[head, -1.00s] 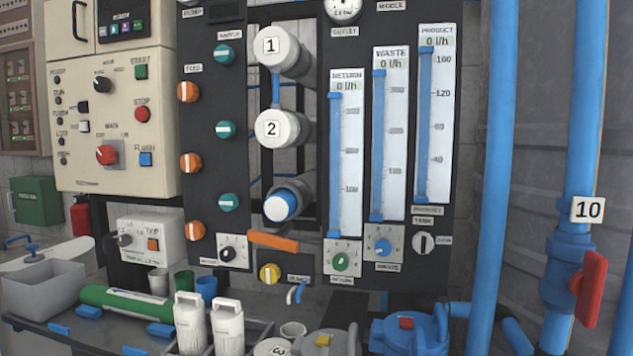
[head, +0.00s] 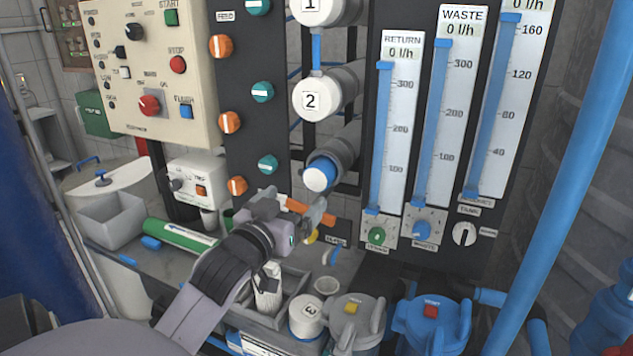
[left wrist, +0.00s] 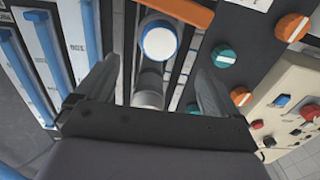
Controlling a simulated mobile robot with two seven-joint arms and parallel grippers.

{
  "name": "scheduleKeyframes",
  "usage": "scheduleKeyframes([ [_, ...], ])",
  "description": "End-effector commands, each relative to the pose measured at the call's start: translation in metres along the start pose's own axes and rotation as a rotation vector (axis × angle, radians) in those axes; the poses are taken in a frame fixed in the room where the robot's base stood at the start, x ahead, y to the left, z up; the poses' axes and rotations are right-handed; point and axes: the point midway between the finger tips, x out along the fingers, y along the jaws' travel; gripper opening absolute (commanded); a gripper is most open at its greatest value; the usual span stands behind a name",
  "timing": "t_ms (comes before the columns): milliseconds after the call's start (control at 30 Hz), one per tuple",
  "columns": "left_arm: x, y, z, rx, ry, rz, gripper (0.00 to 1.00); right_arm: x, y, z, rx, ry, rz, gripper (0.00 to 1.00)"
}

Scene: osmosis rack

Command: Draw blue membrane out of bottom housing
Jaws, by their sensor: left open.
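The blue membrane (head: 321,173) shows a white round end face with a blue rim. It sticks out of the front of the grey bottom housing (head: 346,144), below housings 1 and 2. My left gripper (head: 292,208) is open and empty, just below and to the left of the membrane end in the head view. In the left wrist view, the membrane end (left wrist: 160,41) appears beyond the gap between the two spread fingers (left wrist: 155,82), without visible contact. The housing (left wrist: 149,92) runs behind it. My right gripper is not in view.
An orange bar (head: 318,211) lies close by the left fingers, below the housing. Valve knobs (head: 267,165) line the panel at left, and flow meters (head: 393,130) stand at right. A bench with a green tube (head: 181,236), a grey bin (head: 112,219) and lidded vessels (head: 432,322) is below.

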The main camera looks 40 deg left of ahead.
Motion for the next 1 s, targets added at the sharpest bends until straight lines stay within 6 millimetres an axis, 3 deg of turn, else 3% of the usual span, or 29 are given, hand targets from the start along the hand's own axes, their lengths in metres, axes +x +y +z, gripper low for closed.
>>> scheduleKeyframes([
  [667, 0.066, 0.001, 0.002, 0.001, 0.0, 0.001, 0.96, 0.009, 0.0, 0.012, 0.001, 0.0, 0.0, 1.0],
  [1000, 0.095, 0.001, 0.0, 0.0, -0.002, 0.001, 0.96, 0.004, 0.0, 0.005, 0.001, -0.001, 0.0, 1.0],
])
